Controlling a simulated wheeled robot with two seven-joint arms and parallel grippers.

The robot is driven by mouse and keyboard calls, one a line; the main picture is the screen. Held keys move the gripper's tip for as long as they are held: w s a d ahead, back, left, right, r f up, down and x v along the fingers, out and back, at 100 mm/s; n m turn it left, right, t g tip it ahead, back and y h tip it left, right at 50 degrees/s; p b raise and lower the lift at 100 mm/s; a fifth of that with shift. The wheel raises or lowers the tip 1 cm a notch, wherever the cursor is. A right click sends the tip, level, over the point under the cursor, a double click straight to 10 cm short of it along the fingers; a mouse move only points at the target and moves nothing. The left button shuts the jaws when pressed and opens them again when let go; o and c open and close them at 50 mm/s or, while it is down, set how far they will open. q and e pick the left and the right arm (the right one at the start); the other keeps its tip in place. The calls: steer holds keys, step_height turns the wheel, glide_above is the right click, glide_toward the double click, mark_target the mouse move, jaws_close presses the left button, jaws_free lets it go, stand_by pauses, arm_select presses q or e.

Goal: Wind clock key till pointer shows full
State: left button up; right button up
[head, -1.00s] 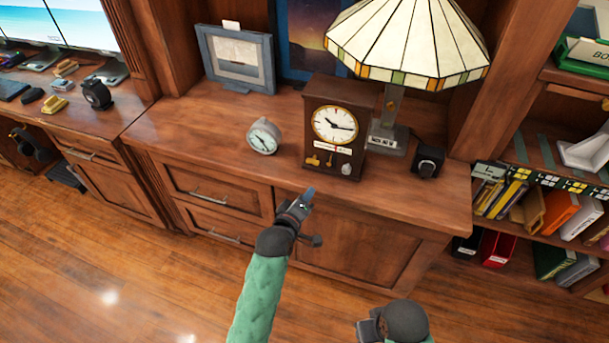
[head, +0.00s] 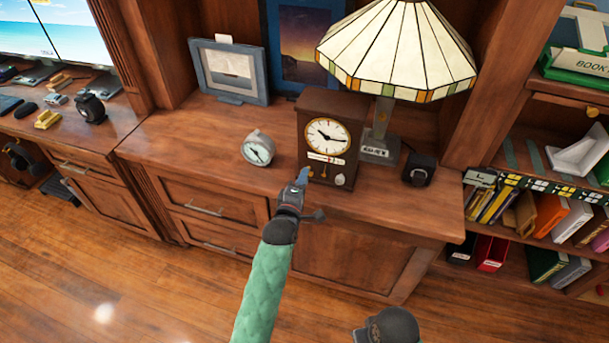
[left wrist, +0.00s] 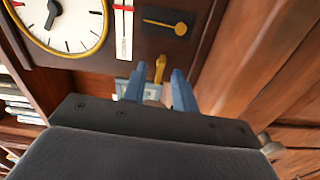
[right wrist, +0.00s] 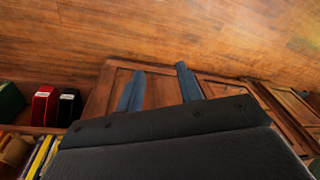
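The dark wood clock (head: 328,108) stands upright on the counter; its white dial also shows in the left wrist view (left wrist: 62,22). Below the dial is a white gauge strip (head: 322,158) with red on it; its pointer reading is too small to tell. The brass key (left wrist: 160,67) sticks out from the clock's lower front. My left gripper (left wrist: 158,84) is open, its blue fingers on either side of the key's line, with the key just beyond or between the tips.
A small round grey clock (head: 258,149) stands left of the wooden clock. A stained-glass lamp (head: 395,50) stands behind it, and a black box (head: 419,170) to its right. A framed picture (head: 230,70) is at the back. The counter front left is clear.

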arm_select(q)
steer(key=shift+w+d, duration=0.2)
steer(key=shift+w, duration=0.4)
arm_select(e)
steer(key=shift+w+f, duration=0.2)
steer(key=shift+f, duration=0.5)
arm_select(q)
jaws_close()
arm_select(e)
steer(key=shift+w, duration=0.1)
